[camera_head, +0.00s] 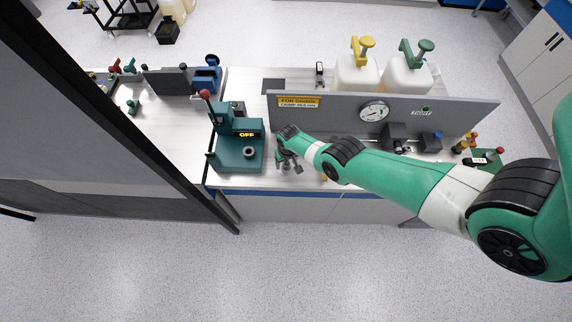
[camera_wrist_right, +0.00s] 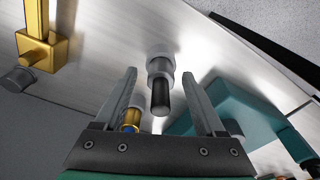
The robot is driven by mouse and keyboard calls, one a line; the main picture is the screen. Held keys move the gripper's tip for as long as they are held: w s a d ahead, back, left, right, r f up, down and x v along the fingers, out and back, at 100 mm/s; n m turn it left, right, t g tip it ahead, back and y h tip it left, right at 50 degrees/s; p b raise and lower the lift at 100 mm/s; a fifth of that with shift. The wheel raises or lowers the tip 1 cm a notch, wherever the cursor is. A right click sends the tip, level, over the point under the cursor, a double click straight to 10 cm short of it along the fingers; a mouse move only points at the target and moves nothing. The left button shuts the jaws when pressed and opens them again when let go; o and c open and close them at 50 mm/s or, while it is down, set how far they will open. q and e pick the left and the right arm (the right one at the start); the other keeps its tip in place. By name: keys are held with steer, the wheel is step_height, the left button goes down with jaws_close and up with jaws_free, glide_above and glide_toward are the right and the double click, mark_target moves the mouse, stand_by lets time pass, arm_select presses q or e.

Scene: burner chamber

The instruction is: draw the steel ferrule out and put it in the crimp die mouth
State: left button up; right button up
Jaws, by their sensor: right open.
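My right gripper (camera_head: 289,166) is low over the bench, just right of the green crimp press (camera_head: 226,152). A round grey fitting (camera_head: 249,152), which may be the die mouth, sits on the press base. In the right wrist view the jaws (camera_wrist_right: 160,78) are open, one finger on each side of a stepped grey metal cylinder, likely the steel ferrule (camera_wrist_right: 159,66). A black stem (camera_wrist_right: 160,96) extends from it toward the camera. I see a gap on both sides of it. In the head view the arm and gripper hide it. My left gripper is not in view.
A gold post and block (camera_wrist_right: 36,48) and a gold-and-blue piece (camera_wrist_right: 131,117) show in the wrist view. A grey panel with a gauge (camera_head: 373,111) stands behind the arm. A dark frame (camera_head: 110,120) borders the press's left.

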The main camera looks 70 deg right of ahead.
steer(key=shift+w+f, duration=0.1)
steer(key=shift+f, duration=0.05)
steer(key=shift+c, duration=0.4)
jaws_close()
